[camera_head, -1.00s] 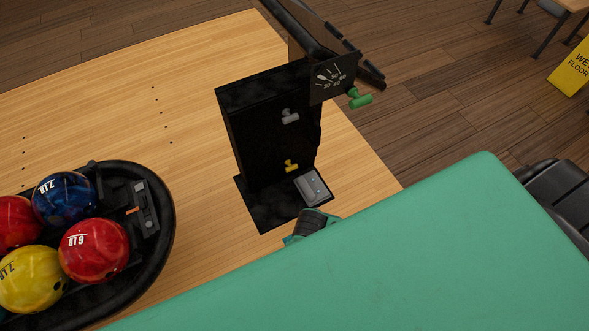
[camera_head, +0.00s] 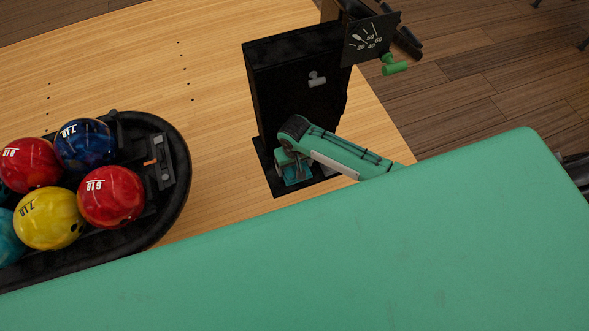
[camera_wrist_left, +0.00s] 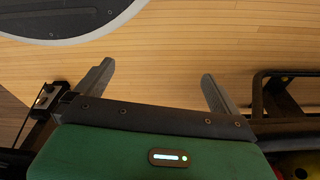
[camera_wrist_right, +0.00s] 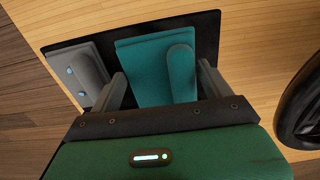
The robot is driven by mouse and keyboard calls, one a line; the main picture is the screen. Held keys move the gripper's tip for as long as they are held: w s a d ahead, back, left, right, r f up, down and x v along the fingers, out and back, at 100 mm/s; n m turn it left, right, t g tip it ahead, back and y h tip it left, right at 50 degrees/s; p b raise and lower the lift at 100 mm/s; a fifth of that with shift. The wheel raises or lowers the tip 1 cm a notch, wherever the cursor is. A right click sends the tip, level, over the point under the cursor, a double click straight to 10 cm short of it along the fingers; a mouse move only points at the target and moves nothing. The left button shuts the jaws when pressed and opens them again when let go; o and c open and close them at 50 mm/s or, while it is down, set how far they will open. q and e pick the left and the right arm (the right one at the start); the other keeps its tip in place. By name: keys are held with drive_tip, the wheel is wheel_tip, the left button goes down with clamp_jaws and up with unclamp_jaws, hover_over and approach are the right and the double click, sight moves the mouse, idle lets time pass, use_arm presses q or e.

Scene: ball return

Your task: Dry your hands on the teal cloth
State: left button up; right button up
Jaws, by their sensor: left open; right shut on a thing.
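My right gripper (camera_head: 290,163) is low at the foot of the black stand, beside its base plate. In the right wrist view my right gripper (camera_wrist_right: 161,73) has the teal cloth (camera_wrist_right: 152,72) between its fingers and is shut on it. The cloth looks like a flat teal piece with a raised ridge along its right side. A bit of the teal cloth (camera_head: 297,178) shows below the gripper in the head view. My left gripper (camera_wrist_left: 157,82) is open and empty above wooden floor; it is not in the head view.
The black stand (camera_head: 295,90) carries a grey clip (camera_head: 317,79), a green clip (camera_head: 395,67) and a dial sign (camera_head: 370,40). A grey pedal-like block (camera_wrist_right: 84,72) lies left of the cloth. The ball rack (camera_head: 178,190) with several bowling balls stands at left.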

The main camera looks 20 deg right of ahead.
sight(295, 169)
drive_tip(key=shift+f, duration=1.55)
drive_tip(key=shift+w+f, duration=0.15)
drive_tip(key=shift+f, duration=0.15)
drive_tip(key=shift+f+p, duration=0.2)
drive_tip(key=shift+p, duration=0.1)
use_arm(q)
drive_tip(key=shift+s+a+f, duration=0.1)
drive_tip(key=shift+f, duration=0.35)
use_arm(e)
drive_tip(key=shift+f, duration=0.1)
